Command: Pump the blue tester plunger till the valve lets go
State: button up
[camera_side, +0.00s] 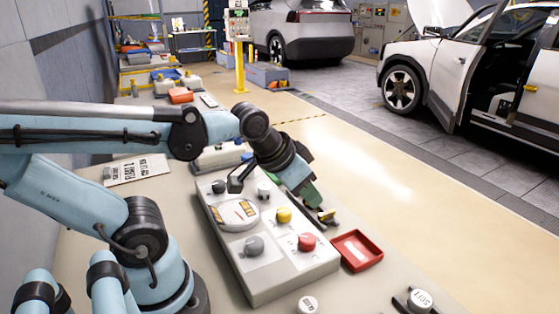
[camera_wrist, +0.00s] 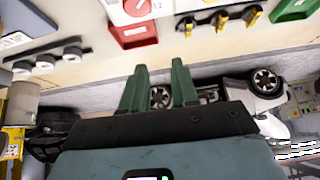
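A small blue part (camera_side: 246,157) shows at the back of the white console, beside a pale box (camera_side: 217,157). It may be the tester plunger, but it is small and partly hidden by my arm. A round gauge (camera_side: 240,213) is set in the console (camera_side: 285,283). My gripper (camera_side: 314,198) points down past the console's right edge, to the right of the blue part and away from it. In the wrist view its two green fingers (camera_wrist: 159,67) stand apart with nothing between them. No blue plunger shows in the wrist view.
The console carries a yellow knob (camera_side: 284,214), a red knob (camera_side: 307,241) and grey knobs (camera_side: 254,245). Yellow-handled parts (camera_wrist: 222,20) and a green tray (camera_wrist: 293,8) show in the wrist view. A label card (camera_side: 138,170) lies at left.

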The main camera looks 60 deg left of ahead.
jog(key=shift+g+y, duration=0.4)
jog(key=shift+g, duration=0.1)
jog(key=a+r, duration=0.1)
jog(key=w+a+r, duration=0.1)
jog(key=a, duration=0.2)
jog(key=shift+w+r, duration=0.35)
jog(key=shift+r, duration=0.05)
jog(key=c, duration=0.5)
jog(key=a+r+g, duration=0.1)
jog(key=a, duration=0.2)
jog(key=w+a+r, duration=0.1)
jog(key=a+r, duration=0.1)
jog(key=a, duration=0.1)
jog(key=w+a+r+g, duration=0.1)
jog(key=a, duration=0.2)
jog(key=shift+a+r+g, duration=0.25)
jog(key=shift+r+g, duration=0.05)
jog(key=shift+r, duration=0.05)
grip_shut()
jog(key=s+a+r+g, duration=0.1)
jog(key=s+a, duration=0.1)
jog(key=a, duration=0.6)
jog(key=s+a+r+g+h, duration=0.1)
jog(key=a+r+g, duration=0.1)
jog(key=a, duration=0.5)
jog(key=shift+s+a+r, duration=0.25)
jog(key=shift+s+a, duration=0.1)
jog(key=shift+a, duration=0.05)
